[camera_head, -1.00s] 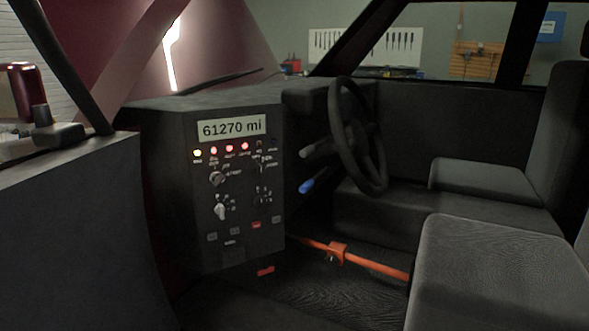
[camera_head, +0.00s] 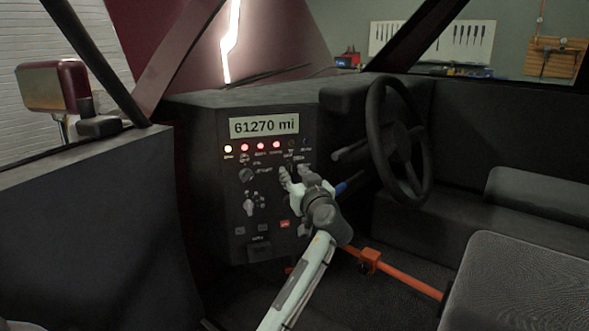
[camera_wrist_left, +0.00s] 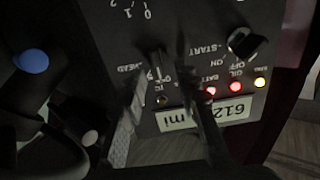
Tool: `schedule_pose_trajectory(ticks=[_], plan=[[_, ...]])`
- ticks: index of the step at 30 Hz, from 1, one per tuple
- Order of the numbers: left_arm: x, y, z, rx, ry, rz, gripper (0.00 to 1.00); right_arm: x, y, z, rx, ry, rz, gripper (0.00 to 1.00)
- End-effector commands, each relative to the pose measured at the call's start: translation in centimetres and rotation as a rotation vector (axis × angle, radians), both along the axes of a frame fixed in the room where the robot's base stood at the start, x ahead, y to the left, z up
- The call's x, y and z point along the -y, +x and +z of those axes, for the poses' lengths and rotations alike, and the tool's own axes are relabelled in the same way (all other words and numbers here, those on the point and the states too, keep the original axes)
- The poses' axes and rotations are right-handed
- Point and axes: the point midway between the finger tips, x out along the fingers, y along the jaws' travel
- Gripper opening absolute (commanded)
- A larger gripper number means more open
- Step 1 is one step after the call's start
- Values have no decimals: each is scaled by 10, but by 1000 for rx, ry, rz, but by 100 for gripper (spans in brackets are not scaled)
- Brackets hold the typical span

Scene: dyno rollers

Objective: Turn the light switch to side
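The light switch, a small dark knob (camera_wrist_left: 157,62), is in the upside-down left wrist view on the dashboard panel, beside partly readable lettering. My left gripper (camera_wrist_left: 163,78) is open, with one finger on each side of this knob; I cannot tell whether either finger touches it. In the head view my left gripper (camera_head: 293,174) is at the upper right of the black panel (camera_head: 226,222), and it hides the knob there. The switch's exact setting cannot be read. My right gripper is not in view.
Another knob (camera_head: 246,175) sits to the left on the panel, with a white-tipped knob (camera_head: 249,206) below it. The steering wheel (camera_head: 400,142) and a blue-ended lever (camera_head: 341,188) are close on the right. An orange bar (camera_head: 400,277) crosses below. Several indicator lights glow under the mileage display (camera_head: 264,126).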

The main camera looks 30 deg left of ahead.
Motion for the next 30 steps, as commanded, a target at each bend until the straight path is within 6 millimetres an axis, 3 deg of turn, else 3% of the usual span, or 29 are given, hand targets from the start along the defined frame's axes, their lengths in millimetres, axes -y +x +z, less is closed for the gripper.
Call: schedule_pose_trajectory(ticks=[6, 14, 22, 30], plan=[[-16, 13, 0, -1, 1, 0, 31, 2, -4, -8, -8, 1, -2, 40], [-17, 14, -1, -1, 0, -1, 31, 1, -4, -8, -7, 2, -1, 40], [-17, 14, -1, -1, 0, -1, 1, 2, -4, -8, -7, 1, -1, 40], [-18, 14, 0, -2, 2, -1, 0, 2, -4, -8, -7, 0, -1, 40]])
